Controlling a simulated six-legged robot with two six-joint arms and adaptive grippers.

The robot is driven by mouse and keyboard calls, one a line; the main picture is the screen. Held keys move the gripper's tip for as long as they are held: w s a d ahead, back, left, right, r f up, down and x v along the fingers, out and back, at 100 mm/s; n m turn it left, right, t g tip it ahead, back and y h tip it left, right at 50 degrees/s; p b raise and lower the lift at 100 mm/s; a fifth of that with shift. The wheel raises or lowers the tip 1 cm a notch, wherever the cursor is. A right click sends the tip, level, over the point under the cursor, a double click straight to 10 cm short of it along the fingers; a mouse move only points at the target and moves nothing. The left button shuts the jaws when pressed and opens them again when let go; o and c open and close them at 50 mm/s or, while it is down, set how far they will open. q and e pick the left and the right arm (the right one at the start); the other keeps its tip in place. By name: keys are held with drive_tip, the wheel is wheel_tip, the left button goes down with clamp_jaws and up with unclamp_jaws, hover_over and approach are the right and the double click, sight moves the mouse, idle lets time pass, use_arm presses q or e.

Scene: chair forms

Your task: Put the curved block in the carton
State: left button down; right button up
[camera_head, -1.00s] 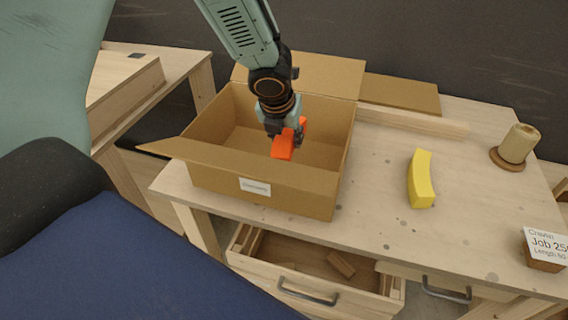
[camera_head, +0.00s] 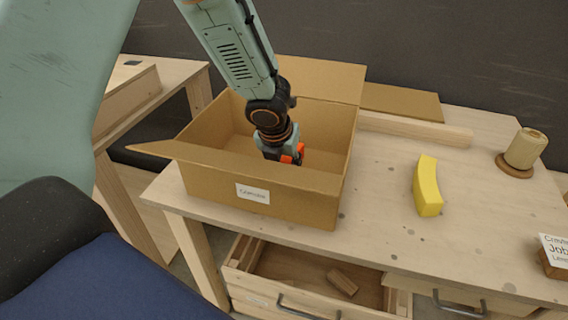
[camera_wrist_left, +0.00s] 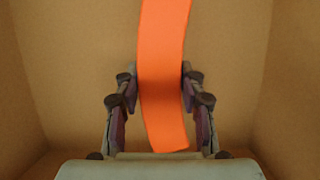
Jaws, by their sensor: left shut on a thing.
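My left gripper (camera_head: 283,157) reaches down inside the open carton (camera_head: 205,187) on the workbench. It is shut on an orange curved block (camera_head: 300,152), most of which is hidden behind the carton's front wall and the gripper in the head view. In the left wrist view the orange block (camera_wrist_left: 163,75) stands between both fingers, with the carton's brown walls around it. A yellow curved block (camera_head: 427,186) lies on the bench to the right of the carton. My right gripper is not in view.
An open drawer (camera_head: 277,265) below the bench holds a small wooden piece (camera_head: 343,281). A tan spool-like object (camera_head: 525,149) stands at the right, above a sign on a wooden block (camera_head: 555,256). A long wooden bar (camera_head: 415,129) lies behind.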

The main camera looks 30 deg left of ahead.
use_arm(q)
drive_tip(key=shift+f, duration=0.2)
drive_tip(key=c, duration=0.8)
unclamp_jaws()
drive_tip(key=shift+r, duration=0.15)
drive_tip(key=p+v, duration=0.5)
drive_tip(key=v, duration=0.6)
drive_tip(key=shift+r, duration=0.15)
drive_tip(key=shift+s+r+p, duration=0.3)
drive_tip(key=shift+r, duration=0.1)
